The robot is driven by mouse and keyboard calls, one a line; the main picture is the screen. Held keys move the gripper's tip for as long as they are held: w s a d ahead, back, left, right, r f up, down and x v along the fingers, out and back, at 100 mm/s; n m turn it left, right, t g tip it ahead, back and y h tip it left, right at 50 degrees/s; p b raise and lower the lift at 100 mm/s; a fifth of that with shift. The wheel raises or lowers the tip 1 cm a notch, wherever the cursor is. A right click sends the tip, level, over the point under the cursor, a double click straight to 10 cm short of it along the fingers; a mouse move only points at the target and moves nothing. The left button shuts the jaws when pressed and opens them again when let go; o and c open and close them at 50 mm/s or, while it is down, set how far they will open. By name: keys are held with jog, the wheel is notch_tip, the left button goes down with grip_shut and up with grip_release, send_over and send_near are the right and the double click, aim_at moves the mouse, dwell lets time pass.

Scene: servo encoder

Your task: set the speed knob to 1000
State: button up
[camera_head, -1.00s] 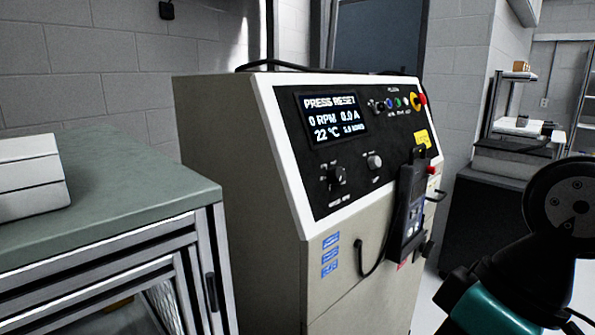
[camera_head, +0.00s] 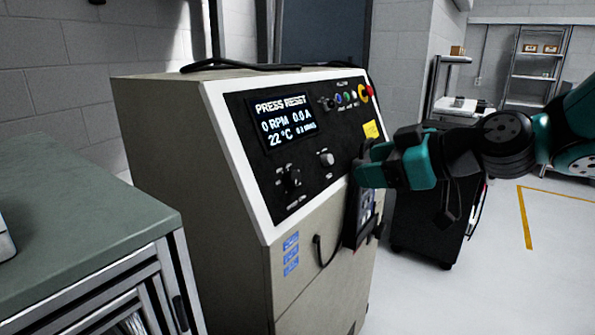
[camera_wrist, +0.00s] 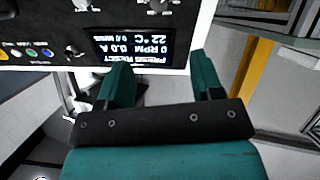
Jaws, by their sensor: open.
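The control panel (camera_head: 262,165) of a beige cabinet carries two knobs below its display (camera_head: 284,118). One is a black knob (camera_head: 290,178), the other a grey knob (camera_head: 327,159) to its right. Their labels are too small to read, so I cannot tell which is the speed knob. The display reads PRESS RESET, 0 RPM, 0.0 A and 22 °C. My gripper (camera_head: 362,170) is open and empty, right of the grey knob and in front of the pendant. In the wrist view the panel is upside down, with the display beyond my open fingers (camera_wrist: 160,78).
A dark pendant (camera_head: 362,210) hangs at the panel's right edge, partly hidden by my gripper, with a cable below. Small buttons and a red-and-yellow stop button (camera_head: 365,93) sit upper right. A green-topped bench (camera_head: 80,220) stands at left.

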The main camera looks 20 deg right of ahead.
aim_at(296, 178)
jog(key=p+x, duration=0.5)
jog(key=x, duration=1.2)
jog(key=shift+w, duration=0.1)
jog(key=c, duration=0.9)
